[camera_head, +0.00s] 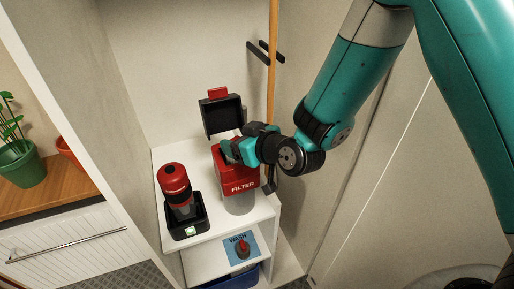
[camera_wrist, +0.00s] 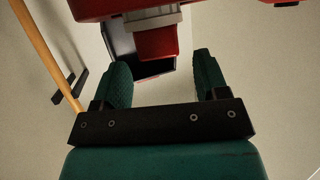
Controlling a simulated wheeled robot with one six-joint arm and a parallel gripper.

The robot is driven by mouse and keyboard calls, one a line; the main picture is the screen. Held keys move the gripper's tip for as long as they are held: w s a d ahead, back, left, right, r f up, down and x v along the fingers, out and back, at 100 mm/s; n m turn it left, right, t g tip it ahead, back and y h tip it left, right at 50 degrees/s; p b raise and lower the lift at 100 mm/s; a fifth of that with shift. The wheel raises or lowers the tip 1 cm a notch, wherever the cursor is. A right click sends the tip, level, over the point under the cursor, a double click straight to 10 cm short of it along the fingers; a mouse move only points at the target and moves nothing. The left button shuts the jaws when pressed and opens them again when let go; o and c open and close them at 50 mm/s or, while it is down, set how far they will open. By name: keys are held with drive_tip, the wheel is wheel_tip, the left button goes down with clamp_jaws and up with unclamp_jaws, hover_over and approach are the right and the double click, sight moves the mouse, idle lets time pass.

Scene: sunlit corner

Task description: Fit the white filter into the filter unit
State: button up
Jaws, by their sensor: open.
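The red filter unit (camera_head: 240,186), marked FILTER, stands at the right of a white shelf unit, above a greyish vessel. Its black lid (camera_head: 222,116) stands open, with a red tab (camera_head: 218,93) on top. My gripper (camera_head: 228,150) is at the top of the unit and hides much of its opening. In the wrist view my gripper (camera_wrist: 160,62) has its two teal fingers apart, with no object clearly held between them. Red parts (camera_wrist: 155,42) and a pale grey strip (camera_wrist: 150,20) show beyond the fingers. I cannot clearly make out the white filter.
A red and black device (camera_head: 175,185) stands in a black dock (camera_head: 187,218) left of the unit. A lower shelf has a blue WASH plate with a red knob (camera_head: 242,250). A wooden pole (camera_head: 272,60) rises behind. Potted plants stand at far left.

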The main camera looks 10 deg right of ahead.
drive_tip(key=s+d+r+g+h+b, duration=0.1)
drive_tip(key=s+d+r+g, duration=0.2)
drive_tip(key=s, duration=0.5)
drive_tip(key=s+d+r+g+h, duration=0.2)
drive_tip(key=s+d+r+g, duration=0.2)
drive_tip(key=s+d, duration=0.2)
drive_tip(key=s+d+r+g+h+b, duration=0.1)
drive_tip(key=s+d+r+g, duration=0.2)
drive_tip(key=s, duration=0.8)
drive_tip(key=shift+d+r+m+g+b, duration=0.3)
drive_tip(key=shift+d+r, duration=0.15)
drive_tip(key=shift+d, duration=0.3)
wheel_tip(320, 180, down, 2)
drive_tip(key=shift+f+b, duration=0.1)
drive_tip(key=shift+b, duration=1.05)
